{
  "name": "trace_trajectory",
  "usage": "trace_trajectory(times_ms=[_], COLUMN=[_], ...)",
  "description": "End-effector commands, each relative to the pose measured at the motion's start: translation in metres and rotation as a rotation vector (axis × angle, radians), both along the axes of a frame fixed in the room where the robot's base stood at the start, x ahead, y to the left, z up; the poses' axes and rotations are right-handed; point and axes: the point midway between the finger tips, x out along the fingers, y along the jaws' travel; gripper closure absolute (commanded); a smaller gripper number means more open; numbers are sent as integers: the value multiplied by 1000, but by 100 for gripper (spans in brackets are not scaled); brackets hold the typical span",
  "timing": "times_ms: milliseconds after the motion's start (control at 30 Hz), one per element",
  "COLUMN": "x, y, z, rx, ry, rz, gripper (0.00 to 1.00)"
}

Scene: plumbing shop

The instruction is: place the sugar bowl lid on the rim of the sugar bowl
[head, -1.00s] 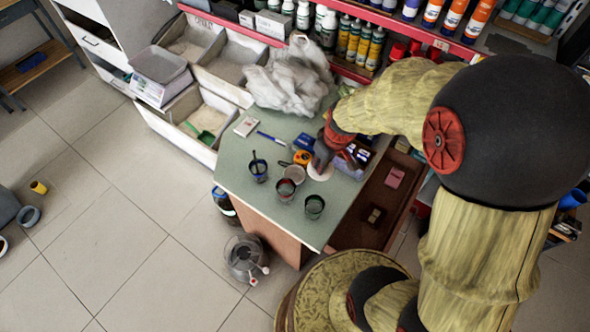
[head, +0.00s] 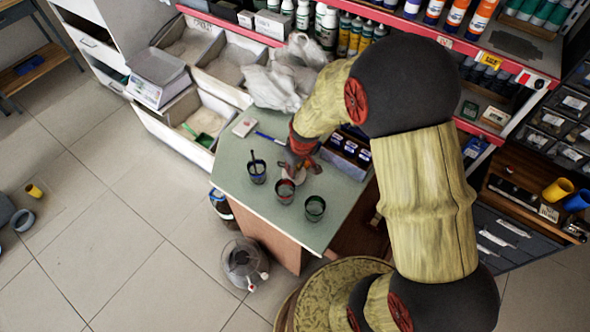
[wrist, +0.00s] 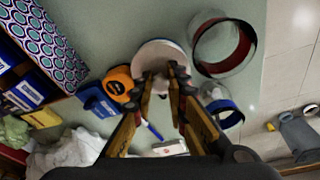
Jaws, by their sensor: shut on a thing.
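The sugar bowl lid, a pale round disc (wrist: 158,48), is between the fingertips of my gripper (wrist: 165,74), which is shut on it. In the head view, my gripper (head: 299,165) is over the counter, with the pale lid (head: 299,177) partly hidden under it. A clear round vessel with a red band (wrist: 224,46) stands right beside the lid in the wrist view; it shows in the head view too (head: 285,192). It looks like the sugar bowl, though similar vessels stand near. The lid is beside its open rim, not over its middle. The lid's exact height is unclear.
A blue-banded vessel with a stirrer (head: 257,172) and a green one (head: 315,209) flank the red-banded one on the green counter (head: 240,212). A plastic bag (head: 278,82) lies behind.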

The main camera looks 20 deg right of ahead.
Motion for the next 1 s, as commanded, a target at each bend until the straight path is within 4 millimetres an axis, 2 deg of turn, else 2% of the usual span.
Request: trace_trajectory(times_ms=[567, 600, 900, 1000], x=[1, 1, 1, 1], y=[0, 0, 0, 0], z=[-10, -10, -9, -9], rx=[0, 0, 0, 0], ry=[-3, -3, -2, -2], rz=[0, 0, 0, 0], gripper=[100, 84, 67, 67])
